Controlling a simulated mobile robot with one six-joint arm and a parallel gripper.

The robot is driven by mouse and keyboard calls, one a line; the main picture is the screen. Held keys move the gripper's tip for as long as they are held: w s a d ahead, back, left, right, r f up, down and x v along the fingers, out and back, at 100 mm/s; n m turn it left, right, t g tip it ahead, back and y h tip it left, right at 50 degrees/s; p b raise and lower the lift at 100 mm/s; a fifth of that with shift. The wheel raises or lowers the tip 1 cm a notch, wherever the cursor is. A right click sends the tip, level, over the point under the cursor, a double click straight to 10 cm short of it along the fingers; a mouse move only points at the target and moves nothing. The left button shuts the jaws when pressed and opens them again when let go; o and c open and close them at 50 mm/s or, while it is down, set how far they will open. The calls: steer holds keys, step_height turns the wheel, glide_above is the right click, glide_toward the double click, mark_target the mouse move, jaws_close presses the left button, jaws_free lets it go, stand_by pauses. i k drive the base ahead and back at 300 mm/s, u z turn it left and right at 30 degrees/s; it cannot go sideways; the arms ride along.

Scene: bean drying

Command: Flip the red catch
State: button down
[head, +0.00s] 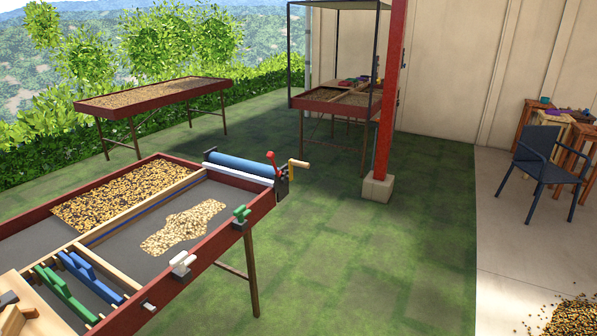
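The red catch (272,159) is a small red lever. It stands up from the dark bracket (282,184) at the right end of the blue roller (240,166), on the far right corner of the near drying table (205,248). A yellow crank handle (298,164) sticks out just right of it. The catch looks roughly upright and slightly tilted; its exact setting is too small to tell.
The near table holds dark beans (120,195), pale beans (185,227) and green and blue rakes (65,295). A green clamp (241,214) and a white one (182,263) sit on its right edge. A red post (389,90) stands beyond; the green floor right of the table is clear.

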mark_target(271, 155)
steer(key=z, duration=0.2)
steer(key=k, duration=0.55)
steer(key=z, duration=0.9)
steer(key=k, duration=0.75)
steer(key=z, duration=0.35)
steer(key=i, duration=1.25)
steer(key=u, duration=0.75)
steer(key=i, duration=0.6)
steer(key=u, duration=1)
steer(key=i, duration=0.8)
steer(key=u, duration=0.4)
